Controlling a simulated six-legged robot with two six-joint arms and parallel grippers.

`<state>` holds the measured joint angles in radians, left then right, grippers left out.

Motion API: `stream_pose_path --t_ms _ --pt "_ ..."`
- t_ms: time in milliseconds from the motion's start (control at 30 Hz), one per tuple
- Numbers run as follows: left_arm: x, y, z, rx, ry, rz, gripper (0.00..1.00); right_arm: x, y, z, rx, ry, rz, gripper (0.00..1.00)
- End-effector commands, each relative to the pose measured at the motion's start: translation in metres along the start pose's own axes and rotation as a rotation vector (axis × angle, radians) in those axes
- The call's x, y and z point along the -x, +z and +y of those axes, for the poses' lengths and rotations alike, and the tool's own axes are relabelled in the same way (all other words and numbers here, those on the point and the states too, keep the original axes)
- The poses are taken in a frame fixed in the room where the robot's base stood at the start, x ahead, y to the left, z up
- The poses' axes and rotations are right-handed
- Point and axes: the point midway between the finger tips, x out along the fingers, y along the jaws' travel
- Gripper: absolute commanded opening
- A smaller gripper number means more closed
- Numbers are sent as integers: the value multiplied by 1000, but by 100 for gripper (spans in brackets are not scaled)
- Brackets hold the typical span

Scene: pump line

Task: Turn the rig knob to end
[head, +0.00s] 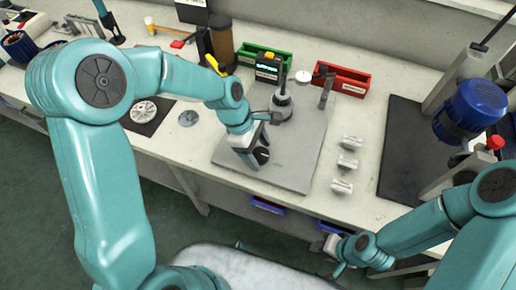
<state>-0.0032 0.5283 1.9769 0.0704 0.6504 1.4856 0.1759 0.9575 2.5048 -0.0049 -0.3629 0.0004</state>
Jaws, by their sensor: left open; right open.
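The rig stands on a grey base plate (312,130) on the bench, with a grey cylindrical body (281,106) and a small display box (268,66) behind it. A dark round part, which looks like the knob (262,155), sits low at the plate's front left. My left gripper (266,139) is open over the plate, close above and beside this dark part. It hides part of it, and I cannot tell whether they touch. My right gripper (323,261) is open and empty, low in front of the bench edge, away from the rig.
Green (262,52) and red (342,81) bins stand behind the rig. Several pale metal blocks (347,162) lie right of the plate. A brown cylinder (222,42) stands behind my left arm.

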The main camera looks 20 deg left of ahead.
Motion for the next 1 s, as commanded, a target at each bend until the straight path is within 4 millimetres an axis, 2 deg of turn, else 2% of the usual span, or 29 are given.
stream_pose_path --t_ms 67,100,167,200,267,667,1000 --pt "0 0 0 0 0 0 75 0 0 0 0 0 0 43" --pt "0 0 0 0 0 0 69 0 0 0 0 0 0 43" --pt "0 0 0 0 0 0 49 0 0 0 0 0 0 43" --pt "0 0 0 0 0 0 36 0 0 0 0 0 0 43" --pt "0 0 0 0 0 0 19 0 0 0 0 0 0 43" --pt "2 0 1 -58 -24 0 19 3 0 -1 0 0 0 43" --pt "3 1 3 -296 -121 1 19 13 0 -5 0 0 0 43"
